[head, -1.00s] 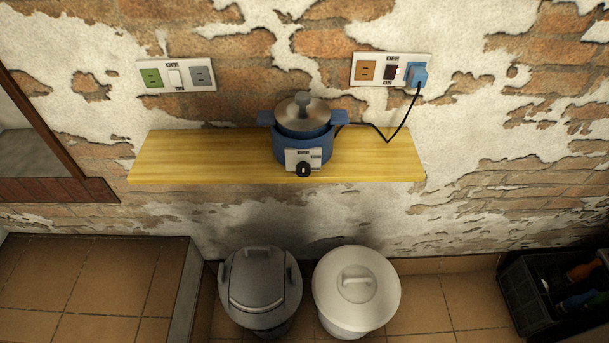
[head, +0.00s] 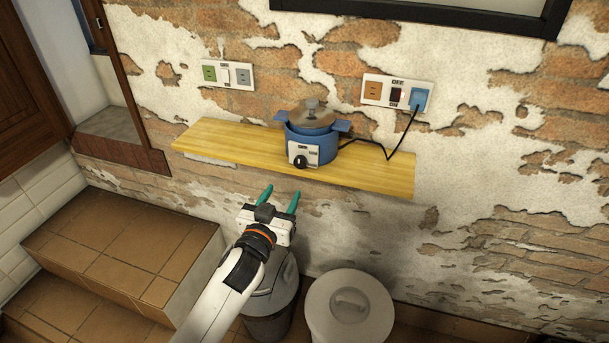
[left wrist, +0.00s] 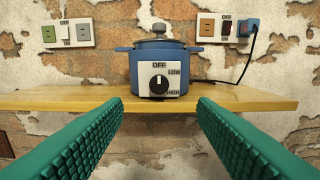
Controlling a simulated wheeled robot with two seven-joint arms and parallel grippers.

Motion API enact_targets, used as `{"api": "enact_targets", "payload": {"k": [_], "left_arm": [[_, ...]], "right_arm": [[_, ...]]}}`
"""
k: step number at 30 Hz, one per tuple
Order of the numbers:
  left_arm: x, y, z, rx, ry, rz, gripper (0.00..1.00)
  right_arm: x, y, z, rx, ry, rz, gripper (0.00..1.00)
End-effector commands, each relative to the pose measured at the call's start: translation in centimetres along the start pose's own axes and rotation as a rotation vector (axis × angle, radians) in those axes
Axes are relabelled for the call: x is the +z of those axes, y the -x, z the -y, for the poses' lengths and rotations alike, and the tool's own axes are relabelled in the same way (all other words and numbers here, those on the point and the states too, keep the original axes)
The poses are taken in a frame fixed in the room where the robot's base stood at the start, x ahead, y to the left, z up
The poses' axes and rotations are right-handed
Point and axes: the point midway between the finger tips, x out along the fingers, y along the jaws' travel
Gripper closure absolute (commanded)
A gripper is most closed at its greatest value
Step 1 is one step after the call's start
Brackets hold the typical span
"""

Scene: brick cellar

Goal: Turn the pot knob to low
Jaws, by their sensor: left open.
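A blue electric pot (head: 312,131) with a metal lid stands on a yellow wooden shelf (head: 210,140). Its round black knob (head: 300,161) sits on a white plate on the front. In the left wrist view the knob (left wrist: 159,84) has a pale mark pointing up toward OFF; LOW is at upper right and HIGH at lower right. My left gripper (head: 280,197) is open and empty, with green fingers, in front of and below the shelf, apart from the knob. In the left wrist view its fingers frame the pot from either side. My right gripper is not in view.
Two wall outlet panels hang above the shelf, the left one (head: 228,75) and the right one (head: 385,91). A blue plug (head: 420,98) in the right panel has a black cord to the pot. A grey bin (head: 271,308) and a white bin (head: 322,302) stand below.

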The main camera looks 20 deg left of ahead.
Motion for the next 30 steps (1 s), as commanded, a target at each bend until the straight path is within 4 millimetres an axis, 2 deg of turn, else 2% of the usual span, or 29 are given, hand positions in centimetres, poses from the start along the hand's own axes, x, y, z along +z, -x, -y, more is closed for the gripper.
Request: {"api": "enact_targets", "payload": {"k": [6,15,21,30], "left_arm": [[0.1,-3.9,0.0,0.000,-0.001,0.000,0.48],[0.0,-9.4,0.1,-0.001,-0.001,-0.002,0.48],[-0.1,-11.1,0.1,-0.001,0.000,-0.003,0.48],[-0.1,-11.3,0.1,-0.001,0.000,-0.003,0.48]], "right_arm": [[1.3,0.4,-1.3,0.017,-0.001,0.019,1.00],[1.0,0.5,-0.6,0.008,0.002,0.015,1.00],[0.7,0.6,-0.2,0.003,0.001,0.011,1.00],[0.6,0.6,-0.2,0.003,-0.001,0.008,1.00]]}}
